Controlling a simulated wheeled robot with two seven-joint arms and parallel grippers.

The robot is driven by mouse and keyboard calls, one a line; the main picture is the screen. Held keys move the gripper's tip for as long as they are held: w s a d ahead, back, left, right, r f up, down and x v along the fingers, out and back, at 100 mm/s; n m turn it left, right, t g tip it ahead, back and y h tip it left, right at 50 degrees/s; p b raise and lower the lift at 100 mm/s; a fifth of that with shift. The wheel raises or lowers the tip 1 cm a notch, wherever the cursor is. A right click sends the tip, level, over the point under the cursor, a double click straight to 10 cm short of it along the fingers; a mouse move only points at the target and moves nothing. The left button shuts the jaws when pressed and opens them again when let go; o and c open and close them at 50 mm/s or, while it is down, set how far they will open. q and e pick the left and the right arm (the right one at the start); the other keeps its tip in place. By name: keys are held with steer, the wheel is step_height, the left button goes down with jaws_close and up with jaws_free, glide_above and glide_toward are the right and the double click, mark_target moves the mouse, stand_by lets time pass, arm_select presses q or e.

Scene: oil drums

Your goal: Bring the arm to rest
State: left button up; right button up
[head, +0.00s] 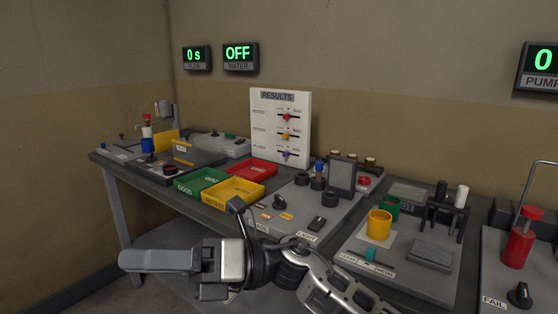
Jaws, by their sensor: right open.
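My right arm (325,285) comes in from the lower right and reaches across the front of the bench. My right gripper (135,261) points left, in front of the bench's near edge and over the floor. I see its dark grey fingers from the side, one behind the other; it is open and I see nothing held in it. My left arm and gripper are not in view.
The bench (120,172) runs along the wall. It bears a green tray (200,182), red tray (250,169), yellow tray (234,191), white results board (280,127), yellow cup (379,225) and red cylinder (518,247). Floor at lower left looks clear.

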steer(key=w+d+f+m+t+h+p, duration=0.1)
steer(key=w+d+f+m+t+h, duration=0.25)
steer(key=m+t, duration=0.65)
steer(key=w+d+f+m+t+h, duration=0.15)
steer(key=d+f+m+t, duration=0.45)
steer(key=m, duration=0.8)
steer(key=w+d+f+m+t+h+p, duration=0.1)
steer(key=w+d+f+m+t+h, duration=0.15)
steer(key=d+m+t, duration=0.75)
steer(key=s+d+f+m+g+h, duration=0.4)
steer(key=s+d+f+m, duration=0.1)
steer(key=f, duration=0.4)
steer(key=s+d+f+m+g+h, duration=0.4)
steer(key=s+f+m, duration=0.4)
steer(key=s+f, duration=0.2)
steer(key=shift+s+d+h, duration=0.2)
steer(key=shift+d+h, duration=0.15)
steer(key=shift+d, duration=0.05)
